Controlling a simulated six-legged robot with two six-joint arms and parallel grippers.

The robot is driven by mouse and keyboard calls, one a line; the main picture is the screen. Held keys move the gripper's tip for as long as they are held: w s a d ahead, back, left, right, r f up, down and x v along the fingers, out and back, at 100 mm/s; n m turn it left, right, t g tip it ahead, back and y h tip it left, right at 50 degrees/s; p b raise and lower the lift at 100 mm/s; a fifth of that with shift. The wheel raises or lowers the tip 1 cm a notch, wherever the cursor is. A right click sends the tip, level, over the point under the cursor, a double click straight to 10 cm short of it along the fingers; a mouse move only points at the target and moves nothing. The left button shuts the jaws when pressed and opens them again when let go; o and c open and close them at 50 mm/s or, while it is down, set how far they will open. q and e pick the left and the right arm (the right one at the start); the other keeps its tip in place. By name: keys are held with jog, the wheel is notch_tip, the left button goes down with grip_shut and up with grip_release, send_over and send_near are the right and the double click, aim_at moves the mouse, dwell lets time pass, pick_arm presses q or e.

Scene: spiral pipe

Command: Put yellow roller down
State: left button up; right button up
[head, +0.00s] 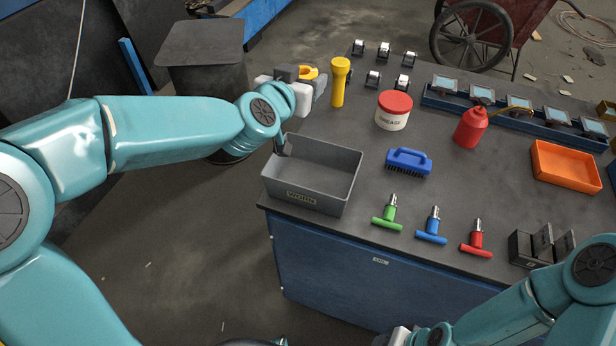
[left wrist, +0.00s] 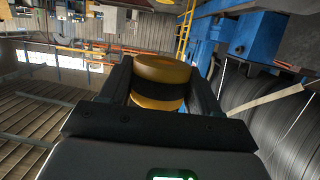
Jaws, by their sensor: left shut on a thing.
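The yellow roller (head: 308,72) is held in my left gripper (head: 312,82), over the far left corner area of the workbench. The left wrist view shows the roller (left wrist: 162,72) between the two dark fingers, with a dark band around its middle. The gripper is shut on it. The fingers hide part of the roller in the head view, and I cannot tell there whether it touches anything. My right arm comes in at the lower right; its gripper fingers are out of view.
The workbench (head: 330,228) carries a grey bin (head: 350,185), a yellow flashlight (head: 340,82) close beside my left gripper, a grease tub (head: 393,112), a red oil can (head: 470,128), a blue brush (head: 408,161), an orange tray (head: 565,165) and several small roller stands (head: 384,49).

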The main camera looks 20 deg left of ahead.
pick_arm(q)
jog(key=f+b, duration=0.1)
jog(key=f, duration=0.5)
jog(key=f+b, duration=0.1)
jog(key=f, duration=0.5)
jog(key=f+b, duration=0.1)
jog(key=f, duration=0.6)
jog(key=shift+w+d, duration=0.1)
jog(key=shift+d, duration=0.25)
